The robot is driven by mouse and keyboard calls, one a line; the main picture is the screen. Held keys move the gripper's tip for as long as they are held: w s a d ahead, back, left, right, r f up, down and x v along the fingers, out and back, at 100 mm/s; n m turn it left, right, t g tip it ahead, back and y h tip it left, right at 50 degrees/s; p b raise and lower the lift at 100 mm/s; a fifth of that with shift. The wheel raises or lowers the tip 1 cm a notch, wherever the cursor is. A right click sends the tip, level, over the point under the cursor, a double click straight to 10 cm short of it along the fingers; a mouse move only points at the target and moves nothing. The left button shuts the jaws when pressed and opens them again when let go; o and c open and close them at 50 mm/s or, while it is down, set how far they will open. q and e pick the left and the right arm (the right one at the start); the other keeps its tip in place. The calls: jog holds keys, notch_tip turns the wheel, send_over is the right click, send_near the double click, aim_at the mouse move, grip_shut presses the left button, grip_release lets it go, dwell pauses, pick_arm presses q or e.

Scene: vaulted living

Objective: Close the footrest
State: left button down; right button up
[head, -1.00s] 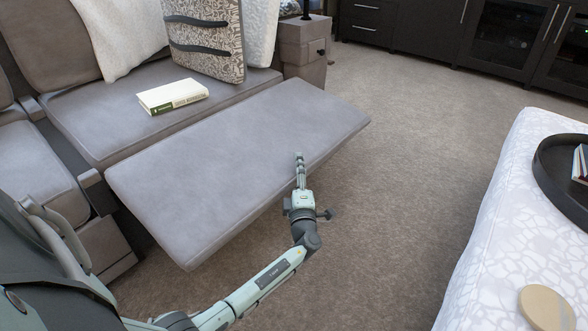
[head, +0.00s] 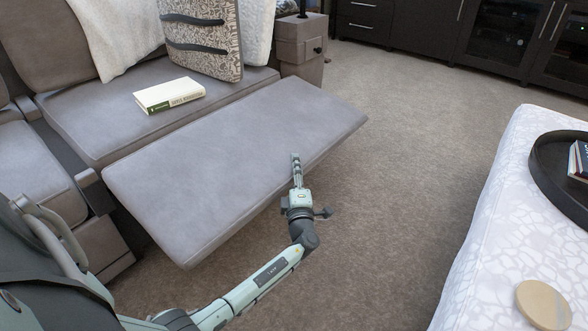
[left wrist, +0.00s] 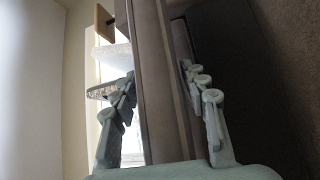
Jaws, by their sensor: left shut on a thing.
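The grey footrest (head: 235,165) of the sofa is extended outward, roughly level with the seat, in the head view. My left gripper (head: 296,165) is at the footrest's front edge, a little right of its middle. In the left wrist view the footrest's edge (left wrist: 160,90) runs between the two fingers of the left gripper (left wrist: 165,100), and the gripper is shut on it. The underside of the footrest is hidden in the head view. My right gripper is not in view.
A book (head: 169,95) lies on the sofa seat (head: 110,120), by a patterned cushion (head: 203,40). A white patterned ottoman (head: 490,220) with a round dark tray (head: 545,170) stands at the right. Carpet (head: 400,140) between ottoman and footrest is clear.

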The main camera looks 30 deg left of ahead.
pick_arm(q)
jog(key=c, duration=2.2)
grip_release()
jog(key=a+f, duration=0.3)
jog(key=f, duration=0.6)
jog(key=shift+w+a+f, duration=0.35)
jog(key=shift+a+f, duration=0.05)
jog(key=shift+s+a+f, duration=0.1)
jog(key=shift+a+f, duration=0.35)
jog(key=shift+o, duration=0.2)
jog(key=shift+a+f, duration=0.1)
jog(key=shift+a, duration=0.2)
jog(key=shift+s+a, duration=0.1)
jog(key=o, duration=1.4)
